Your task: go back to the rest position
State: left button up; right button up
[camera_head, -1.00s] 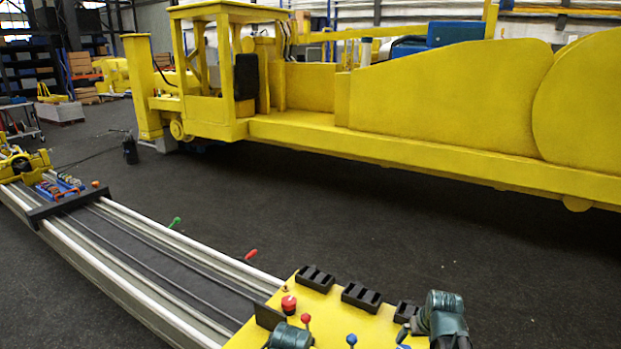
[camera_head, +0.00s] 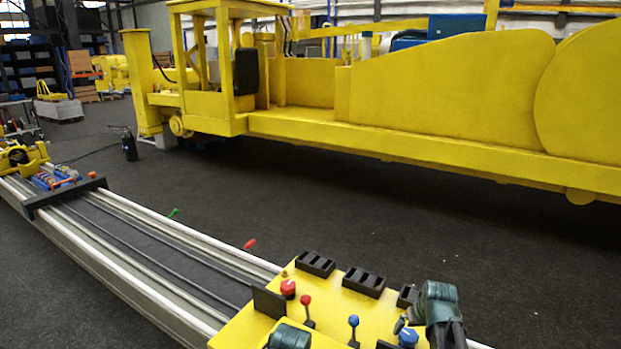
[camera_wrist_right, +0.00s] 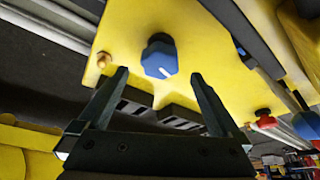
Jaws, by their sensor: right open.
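My right gripper (camera_head: 408,314) is above the right part of the yellow control panel (camera_head: 245,326), close to a blue knob (camera_head: 408,338). In the right wrist view my right gripper (camera_wrist_right: 160,75) has its two dark fingers wide apart with nothing held. The blue knob (camera_wrist_right: 160,58) with a white mark shows in the gap between the fingertips, with no visible finger contact. A dark green part at the bottom edge of the head view (camera_head: 290,338) looks like my left arm's end; its fingers are not clearly visible.
Red (camera_head: 306,303) and blue (camera_head: 353,325) ball-topped levers and a red button (camera_head: 288,288) stand on the panel. Black slotted blocks (camera_head: 316,264) line its far edge. Rails (camera_head: 150,240) run left. A large yellow machine (camera_head: 430,95) stands behind open dark floor.

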aim_at(409, 335)
jog(key=b+x, duration=0.3)
jog(key=x, duration=0.1)
jog(key=shift+w+f, duration=0.1)
jog(key=shift+f, duration=0.2)
jog(key=shift+r+n+p, duration=0.35)
jog(key=shift+r+n, duration=0.05)
jog(key=shift+r, duration=0.05)
jog(key=n+y, duration=0.1)
jog(key=n, duration=0.2)
jog(key=shift+d+y, duration=0.15)
jog(key=shift+y, duration=0.15)
jog(key=p+v, duration=0.8)
jog(key=v, duration=0.1)
